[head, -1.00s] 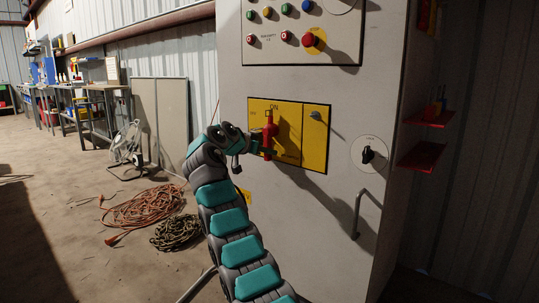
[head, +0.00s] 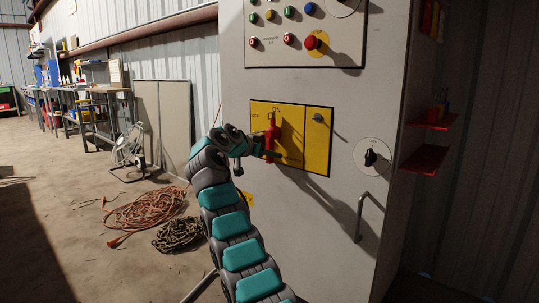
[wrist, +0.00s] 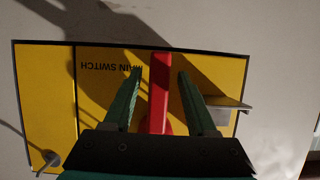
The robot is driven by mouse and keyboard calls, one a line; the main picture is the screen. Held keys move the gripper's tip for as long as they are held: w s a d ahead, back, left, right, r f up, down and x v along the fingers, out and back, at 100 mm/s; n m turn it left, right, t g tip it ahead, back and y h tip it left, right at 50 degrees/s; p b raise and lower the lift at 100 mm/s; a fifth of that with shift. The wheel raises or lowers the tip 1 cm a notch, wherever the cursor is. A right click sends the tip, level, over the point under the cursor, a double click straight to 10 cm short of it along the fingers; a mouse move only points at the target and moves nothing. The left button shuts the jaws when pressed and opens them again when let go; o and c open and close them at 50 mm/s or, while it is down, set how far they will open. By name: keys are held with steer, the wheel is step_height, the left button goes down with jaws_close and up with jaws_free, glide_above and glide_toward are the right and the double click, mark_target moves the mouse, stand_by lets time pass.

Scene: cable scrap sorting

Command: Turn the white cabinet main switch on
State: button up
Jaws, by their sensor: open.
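The main switch is a red handle (head: 272,133) on a yellow panel (head: 317,150) set in the white cabinet (head: 300,215). In the head view the handle stands about upright, its upper end just below the ON mark. My gripper (head: 268,153) is at the lower part of the handle, partly hidden by my own arm. In the wrist view the panel appears upside down with the words MAIN SWITCH. There my gripper (wrist: 160,78) is open, with the red handle (wrist: 159,95) between its two fingers and a visible gap on each side.
A control panel with buttons (head: 305,40) is above the yellow panel. A black knob (head: 370,157) and a metal door handle (head: 360,215) are to the right. Orange cable (head: 150,208) and a dark coil (head: 178,234) lie on the floor at left.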

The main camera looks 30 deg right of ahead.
steer(key=shift+a, duration=0.15)
steer(key=v, duration=0.7)
steer(key=shift+a, duration=0.2)
steer(key=shift+s+r, duration=0.1)
steer(key=shift+s, duration=0.05)
